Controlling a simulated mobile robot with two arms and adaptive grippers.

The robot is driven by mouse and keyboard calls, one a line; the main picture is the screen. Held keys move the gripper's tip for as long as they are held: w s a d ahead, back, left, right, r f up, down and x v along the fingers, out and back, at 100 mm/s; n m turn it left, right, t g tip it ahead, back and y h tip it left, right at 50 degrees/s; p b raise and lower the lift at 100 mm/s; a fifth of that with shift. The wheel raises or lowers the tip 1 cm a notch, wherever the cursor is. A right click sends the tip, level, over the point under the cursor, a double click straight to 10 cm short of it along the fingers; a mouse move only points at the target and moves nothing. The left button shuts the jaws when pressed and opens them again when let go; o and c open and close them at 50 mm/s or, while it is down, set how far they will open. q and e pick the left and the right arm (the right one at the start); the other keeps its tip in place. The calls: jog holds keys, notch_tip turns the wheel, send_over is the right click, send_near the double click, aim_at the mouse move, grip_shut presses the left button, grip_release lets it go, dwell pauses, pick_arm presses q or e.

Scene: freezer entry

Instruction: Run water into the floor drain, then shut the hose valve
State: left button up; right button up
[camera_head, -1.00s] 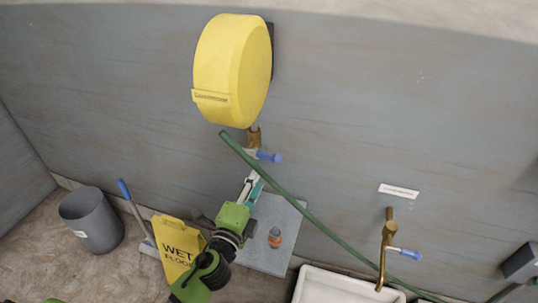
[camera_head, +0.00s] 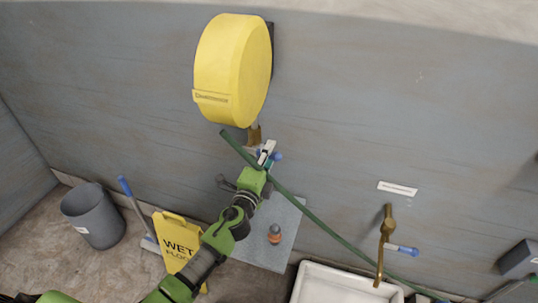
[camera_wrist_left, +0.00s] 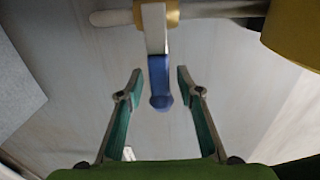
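A brass valve (camera_head: 254,135) with a blue-tipped lever (camera_head: 278,156) is on the wall under the yellow hose reel (camera_head: 232,72). My left gripper (camera_head: 268,152) is at this lever. In the left wrist view the gripper (camera_wrist_left: 160,73) is open, and the blue lever tip (camera_wrist_left: 160,82) appears between its two fingers with a gap on each side. The brass valve body (camera_wrist_left: 171,13) shows above. A green hose or pole (camera_head: 330,232) slants across the wall, passing close to my gripper. I see no floor drain and no running water. My right gripper is not in view.
A brass tap (camera_head: 386,240) with a blue lever is above a white sink (camera_head: 345,286) at right. A yellow wet-floor sign (camera_head: 178,240), grey bin (camera_head: 93,215) and blue-handled tool (camera_head: 135,205) stand at left. An orange-capped bottle (camera_head: 274,234) is on a grey panel (camera_head: 262,254).

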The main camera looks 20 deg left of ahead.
pick_arm(q)
grip_shut()
jog(key=shift+r, duration=0.15)
jog(key=shift+r+n+p, duration=0.3)
jog(key=shift+r+n, duration=0.25)
jog(key=shift+n, duration=0.45)
jog(key=shift+a+r+n+p, duration=0.25)
jog(key=shift+r+n+p, duration=0.25)
jog(key=shift+r+n, duration=0.5)
jog(key=n, duration=0.1)
jog(key=a+r+n+p, duration=0.1)
jog(key=n, duration=0.1)
jog(key=shift+r, duration=0.1)
jog(key=shift+a+r+n+p, duration=0.3)
jog(key=shift+n+p, duration=0.25)
jog(key=shift+n, duration=0.45)
